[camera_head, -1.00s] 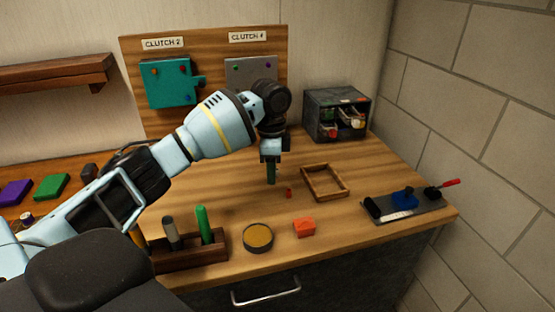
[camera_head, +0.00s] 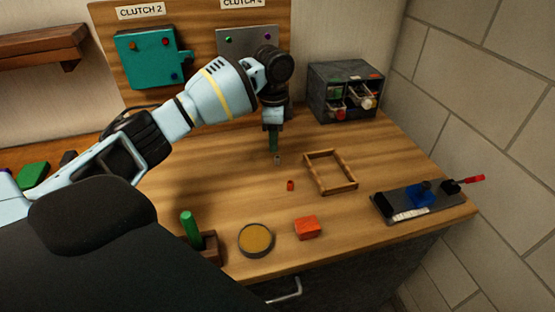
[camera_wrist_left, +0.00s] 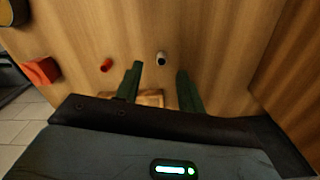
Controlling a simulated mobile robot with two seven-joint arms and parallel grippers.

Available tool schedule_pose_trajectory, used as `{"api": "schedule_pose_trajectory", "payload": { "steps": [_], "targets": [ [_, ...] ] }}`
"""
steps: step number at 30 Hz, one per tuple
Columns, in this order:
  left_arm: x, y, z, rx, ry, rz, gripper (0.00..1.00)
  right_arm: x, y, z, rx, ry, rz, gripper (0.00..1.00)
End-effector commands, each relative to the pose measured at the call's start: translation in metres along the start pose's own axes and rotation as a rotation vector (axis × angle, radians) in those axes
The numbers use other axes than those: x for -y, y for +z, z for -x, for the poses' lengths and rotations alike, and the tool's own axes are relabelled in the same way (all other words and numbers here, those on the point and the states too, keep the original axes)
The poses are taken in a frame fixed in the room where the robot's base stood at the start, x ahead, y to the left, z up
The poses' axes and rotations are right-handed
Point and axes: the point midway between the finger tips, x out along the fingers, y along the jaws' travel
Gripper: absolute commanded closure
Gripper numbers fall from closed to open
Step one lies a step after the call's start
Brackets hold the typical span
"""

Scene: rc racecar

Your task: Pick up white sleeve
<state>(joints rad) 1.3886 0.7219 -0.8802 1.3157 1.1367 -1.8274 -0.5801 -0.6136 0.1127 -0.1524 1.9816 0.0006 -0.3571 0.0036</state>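The white sleeve (camera_wrist_left: 160,59) is a small pale cylinder with a dark hole, standing on the wooden bench. In the wrist view it lies just beyond the gap between my left gripper's (camera_wrist_left: 160,69) two green fingers. The fingers are apart and nothing is between their tips. In the head view my left gripper (camera_head: 274,151) points down over the bench, and the small sleeve (camera_head: 278,160) shows right at its fingertips. I cannot tell the exact height gap. My right gripper is not in view.
A small red cylinder (camera_head: 290,185) lies nearby. A wooden frame (camera_head: 350,187), orange block (camera_head: 307,228), round tin (camera_head: 256,239) and grey fixture (camera_head: 390,212) are on the bench. A drawer box (camera_head: 345,93) stands at the back. Bare bench surrounds the sleeve.

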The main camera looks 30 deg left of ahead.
Motion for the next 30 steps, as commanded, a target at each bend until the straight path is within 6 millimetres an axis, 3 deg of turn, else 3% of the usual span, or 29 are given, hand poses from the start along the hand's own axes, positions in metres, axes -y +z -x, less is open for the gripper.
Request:
{"api": "schedule_pose_trajectory", "payload": {
  "steps": [8, 18, 27, 30],
  "targets": [
    [0.0, -0.002, -0.013, 0.002, 0.001, 0.0, 0.61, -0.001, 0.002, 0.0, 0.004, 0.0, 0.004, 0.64],
    [0.003, -0.01, -0.055, 0.002, 0.001, 0.0, 0.61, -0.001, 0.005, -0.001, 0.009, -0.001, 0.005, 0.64],
    [0.004, -0.011, -0.06, 0.0, -0.001, 0.0, 0.61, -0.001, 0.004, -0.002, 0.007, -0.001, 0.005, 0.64],
    [0.004, -0.011, -0.06, 0.0, -0.001, 0.0, 0.72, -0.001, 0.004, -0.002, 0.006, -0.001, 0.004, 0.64]
  ]
}}
